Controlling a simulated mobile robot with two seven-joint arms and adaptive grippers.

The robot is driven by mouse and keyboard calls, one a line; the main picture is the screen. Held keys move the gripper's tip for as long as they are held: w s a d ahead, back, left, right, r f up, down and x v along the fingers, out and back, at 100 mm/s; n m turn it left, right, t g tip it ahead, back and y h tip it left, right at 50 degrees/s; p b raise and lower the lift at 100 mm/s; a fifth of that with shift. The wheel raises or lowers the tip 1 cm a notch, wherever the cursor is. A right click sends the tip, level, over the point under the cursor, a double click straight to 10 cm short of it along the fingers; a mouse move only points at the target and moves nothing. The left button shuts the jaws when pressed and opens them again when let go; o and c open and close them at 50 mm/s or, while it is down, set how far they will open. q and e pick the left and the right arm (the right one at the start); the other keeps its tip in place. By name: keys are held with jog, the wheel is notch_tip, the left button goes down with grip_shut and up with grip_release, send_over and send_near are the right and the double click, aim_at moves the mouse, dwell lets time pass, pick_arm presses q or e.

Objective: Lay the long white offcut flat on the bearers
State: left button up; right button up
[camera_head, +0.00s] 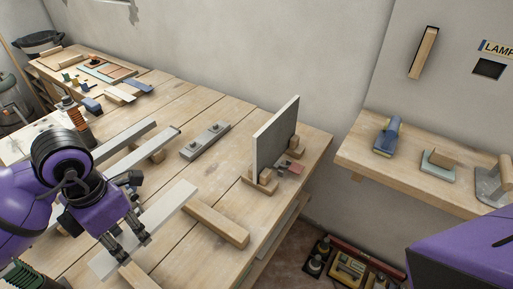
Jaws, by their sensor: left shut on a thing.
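The long white offcut (168,208) runs diagonally from lower left to upper right at the front of the workbench. My left gripper (128,241) comes down over its lower-left half and is shut on it. Its right end is by the upper end of a wooden bearer (218,223). Another piece of wood (135,277) shows below its lower-left part, cut off by the picture's edge. I cannot tell whether the offcut touches either one. My right gripper is not in view; only my purple right arm shows at the lower right.
Behind the offcut, a pale strip (140,148) lies over a wood block. A grey bar (205,141) lies farther back. An upright grey board (273,138) stands in wooden blocks at right. A wall shelf (420,173) holds tools. Bare bench lies between these.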

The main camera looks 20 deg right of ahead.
pick_arm(q)
jog(key=shift+w+f, duration=0.8)
jog(key=shift+f, duration=0.65)
jog(key=shift+w+f, duration=0.8)
jog(key=shift+f, duration=0.7)
jog(key=shift+w+f, duration=0.8)
jog(key=shift+f, duration=0.65)
jog(key=shift+f+b, duration=0.35)
jog(key=shift+f, duration=0.25)
jog(key=o, duration=1.3)
jog(key=shift+c, duration=0.2)
notch_tip(320, 180, up, 13)
